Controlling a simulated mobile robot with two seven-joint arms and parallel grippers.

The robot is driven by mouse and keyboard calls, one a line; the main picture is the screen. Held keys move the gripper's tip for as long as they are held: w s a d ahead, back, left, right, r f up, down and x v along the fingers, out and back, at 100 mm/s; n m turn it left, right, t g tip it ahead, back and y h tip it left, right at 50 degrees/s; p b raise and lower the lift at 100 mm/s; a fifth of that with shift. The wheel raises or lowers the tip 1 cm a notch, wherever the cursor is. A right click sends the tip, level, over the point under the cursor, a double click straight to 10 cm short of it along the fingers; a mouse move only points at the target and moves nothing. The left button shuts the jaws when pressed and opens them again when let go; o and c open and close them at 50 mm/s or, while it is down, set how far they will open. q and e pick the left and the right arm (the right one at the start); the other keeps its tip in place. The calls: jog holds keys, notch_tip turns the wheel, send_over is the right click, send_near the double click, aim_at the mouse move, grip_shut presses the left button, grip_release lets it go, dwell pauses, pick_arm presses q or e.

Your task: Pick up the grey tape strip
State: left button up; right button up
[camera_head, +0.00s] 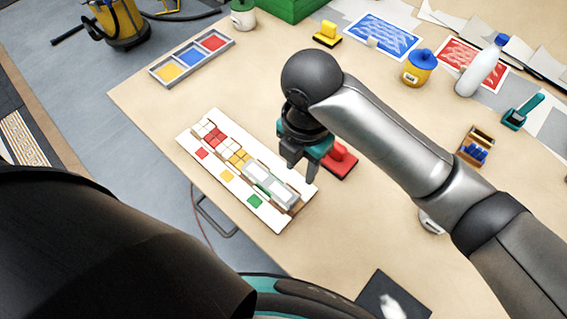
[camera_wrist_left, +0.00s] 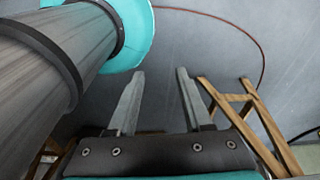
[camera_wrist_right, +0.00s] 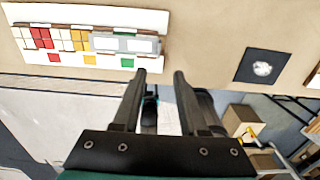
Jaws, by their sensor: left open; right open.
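The grey tape strip appears to be the pale grey band (camera_head: 270,185) over the right-hand tiles of the white mosaic panel (camera_head: 187,141); the band also shows in the right wrist view (camera_wrist_right: 124,43). Green edges show beside it. My right gripper (camera_head: 302,172) is open and empty, above the table near the panel's right end; it also shows in the right wrist view (camera_wrist_right: 160,76), with the band beyond its fingers to the upper left. My left gripper (camera_wrist_left: 161,72) is open and empty over the grey floor, out of the head view.
A red-based block (camera_head: 342,163) stands just behind my right gripper. A tray with red, blue and yellow compartments (camera_head: 191,57) lies at the back left. A yellow jar (camera_head: 418,70) and white bottle (camera_head: 480,72) stand at the back right. A dark square (camera_head: 380,293) lies near the front edge.

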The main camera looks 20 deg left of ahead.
send_over(295, 199)
notch_tip(295, 199, down, 5)
notch_tip(295, 199, down, 6)
jog(key=shift+s+d+r+b, duration=0.1)
jog(key=shift+d+b, duration=0.05)
jog(key=shift+b, duration=0.2)
pick_arm(q)
jog(key=shift+s+f, duration=0.5)
jog(key=shift+s, duration=0.25)
pick_arm(e)
jog(key=shift+f, duration=2.15)
pick_arm(q)
jog(key=shift+s+a, duration=0.1)
pick_arm(e)
grip_shut()
